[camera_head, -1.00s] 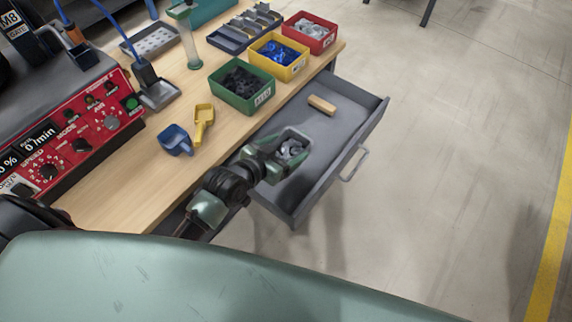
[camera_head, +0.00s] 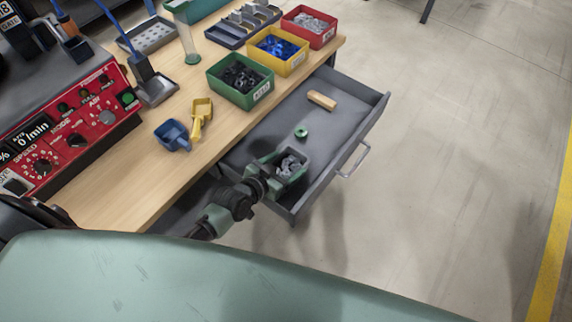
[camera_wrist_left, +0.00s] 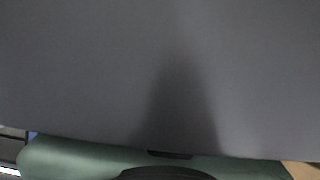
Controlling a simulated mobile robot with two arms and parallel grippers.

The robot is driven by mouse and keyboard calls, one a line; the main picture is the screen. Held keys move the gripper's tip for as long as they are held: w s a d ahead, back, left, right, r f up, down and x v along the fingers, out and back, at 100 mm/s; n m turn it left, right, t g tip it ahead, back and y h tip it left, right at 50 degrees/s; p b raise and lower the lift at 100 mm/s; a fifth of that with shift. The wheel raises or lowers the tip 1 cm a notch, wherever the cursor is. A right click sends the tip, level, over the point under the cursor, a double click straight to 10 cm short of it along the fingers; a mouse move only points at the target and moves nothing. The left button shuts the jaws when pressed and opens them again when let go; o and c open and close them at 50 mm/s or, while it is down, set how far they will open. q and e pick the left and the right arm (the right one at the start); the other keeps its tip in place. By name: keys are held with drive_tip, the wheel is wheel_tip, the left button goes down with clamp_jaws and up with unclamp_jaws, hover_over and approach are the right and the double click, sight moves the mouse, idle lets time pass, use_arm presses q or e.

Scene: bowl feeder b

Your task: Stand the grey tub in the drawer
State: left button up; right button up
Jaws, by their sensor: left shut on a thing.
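The grey tub (camera_head: 296,152), with grey parts in it, is held over the near end of the open grey drawer (camera_head: 347,118) in the head view. My left gripper (camera_head: 284,165) is shut on it, with its green fingers along the tub's sides. The tub looks about upright. I cannot tell whether its bottom touches the drawer floor. A plain grey surface fills most of the left wrist view; I cannot tell whether it is tub or drawer. My right gripper is not in view.
In the drawer lie a wooden block (camera_head: 321,100) towards the far end and a small green ring (camera_head: 301,132) beyond the tub. Green (camera_head: 240,82), yellow (camera_head: 278,51) and red (camera_head: 308,27) bins stand on the bench. Blue (camera_head: 172,136) and yellow (camera_head: 201,119) scoops lie nearby.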

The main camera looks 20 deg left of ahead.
use_arm(q)
drive_tip(key=shift+f, duration=0.15)
drive_tip(key=o, duration=1.5)
drive_tip(key=shift+s+r, duration=0.15)
drive_tip(key=shift+r, duration=0.1)
drive_tip(key=p+v, duration=0.1)
drive_tip(key=v, duration=1)
drive_tip(key=shift+s+a+r, duration=0.15)
drive_tip(key=shift+s, duration=0.15)
